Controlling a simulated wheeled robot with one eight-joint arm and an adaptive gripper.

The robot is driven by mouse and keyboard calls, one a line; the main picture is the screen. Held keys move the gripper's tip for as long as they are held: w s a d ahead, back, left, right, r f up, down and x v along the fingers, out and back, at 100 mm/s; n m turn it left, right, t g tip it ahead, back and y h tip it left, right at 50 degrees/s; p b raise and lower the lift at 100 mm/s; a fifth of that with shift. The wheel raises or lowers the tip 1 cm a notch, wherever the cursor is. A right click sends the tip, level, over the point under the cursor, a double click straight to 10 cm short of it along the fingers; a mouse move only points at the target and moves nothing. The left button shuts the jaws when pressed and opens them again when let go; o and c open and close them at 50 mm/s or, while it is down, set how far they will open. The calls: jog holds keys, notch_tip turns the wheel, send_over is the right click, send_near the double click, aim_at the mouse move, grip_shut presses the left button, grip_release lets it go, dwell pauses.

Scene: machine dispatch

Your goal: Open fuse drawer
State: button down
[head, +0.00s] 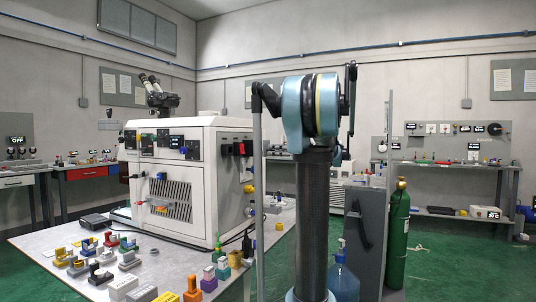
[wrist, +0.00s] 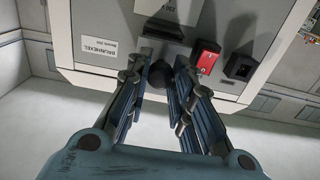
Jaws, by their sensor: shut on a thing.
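The white machine (head: 175,165) stands on a table, and its side panel with a white label (wrist: 99,48) fills the top of the wrist view. My gripper (wrist: 168,72) is at this panel, its blue-grey fingers on either side of a dark rounded knob (wrist: 159,74) and shut on it. A dark slot (wrist: 164,29) shows just above the knob. I cannot tell whether the knob belongs to the fuse drawer or how far the drawer is out. The gripper does not show in the head view, where my arm stands in front.
A red switch (wrist: 207,56) and a black socket (wrist: 240,67) sit on the panel right of my fingers. Several small coloured blocks lie on the table (head: 185,270) in front of the machine. A green gas cylinder (head: 398,235) stands at the right.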

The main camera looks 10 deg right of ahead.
jog(key=shift+d+r, duration=0.1)
jog(key=shift+d, duration=0.15)
jog(key=c, duration=1.4)
grip_release()
jog(key=v, duration=1.2)
